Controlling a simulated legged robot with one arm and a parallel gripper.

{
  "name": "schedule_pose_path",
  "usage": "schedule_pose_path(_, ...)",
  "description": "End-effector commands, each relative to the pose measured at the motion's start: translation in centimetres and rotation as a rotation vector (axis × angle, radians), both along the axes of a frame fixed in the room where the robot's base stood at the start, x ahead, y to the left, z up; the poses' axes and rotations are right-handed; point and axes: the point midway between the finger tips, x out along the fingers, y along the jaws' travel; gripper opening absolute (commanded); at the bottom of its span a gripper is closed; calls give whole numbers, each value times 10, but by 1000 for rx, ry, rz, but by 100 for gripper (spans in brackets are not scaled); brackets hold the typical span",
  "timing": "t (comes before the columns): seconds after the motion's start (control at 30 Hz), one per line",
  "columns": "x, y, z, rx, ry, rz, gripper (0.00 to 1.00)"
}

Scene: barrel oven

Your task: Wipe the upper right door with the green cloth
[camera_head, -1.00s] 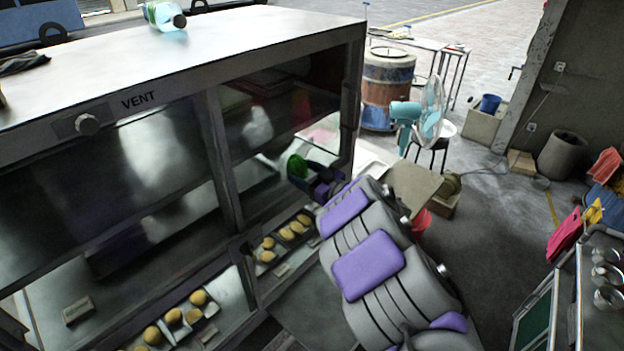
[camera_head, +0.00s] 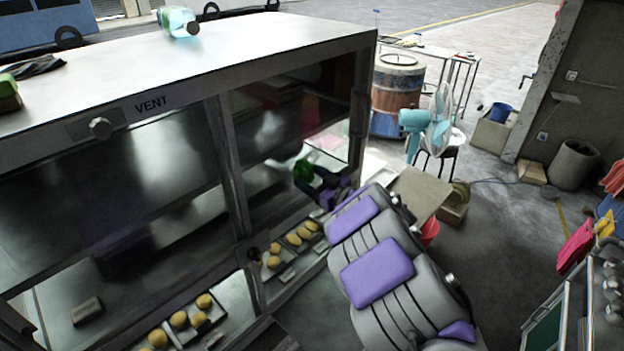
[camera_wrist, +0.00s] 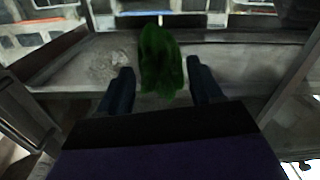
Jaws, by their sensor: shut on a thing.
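The green cloth (camera_wrist: 162,62) hangs between the two dark fingers of my gripper (camera_wrist: 155,90) in the wrist view, and my gripper is shut on it. In the head view the cloth (camera_head: 304,172) shows at the tip of my gripper (camera_head: 318,178), in front of the upper right door (camera_head: 285,120). The door is dark glass in a metal frame, with blurred pale patches on it. The cloth is at the door's lower right part. I cannot tell whether it touches the glass.
The lower shelf holds trays of yellow buns (camera_head: 180,320). A clear bottle (camera_head: 178,22) lies on the cabinet top (camera_head: 270,38). To the right stand a teal fan (camera_head: 435,122), a barrel (camera_head: 397,95) and a red bucket (camera_head: 430,232).

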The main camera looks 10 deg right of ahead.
Motion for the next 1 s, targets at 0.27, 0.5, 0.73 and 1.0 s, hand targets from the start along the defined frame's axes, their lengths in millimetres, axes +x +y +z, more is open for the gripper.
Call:
schedule_pose_path(0.27, 4, 3, 0, 1, 1, 0, 41)
schedule_pose_path(0.5, 8, 5, 0, 0, 1, -1, 41)
schedule_pose_path(0.73, 10, 7, 0, 0, 1, -1, 41)
schedule_pose_path(1.0, 19, -6, 3, 1, -2, -1, 41)
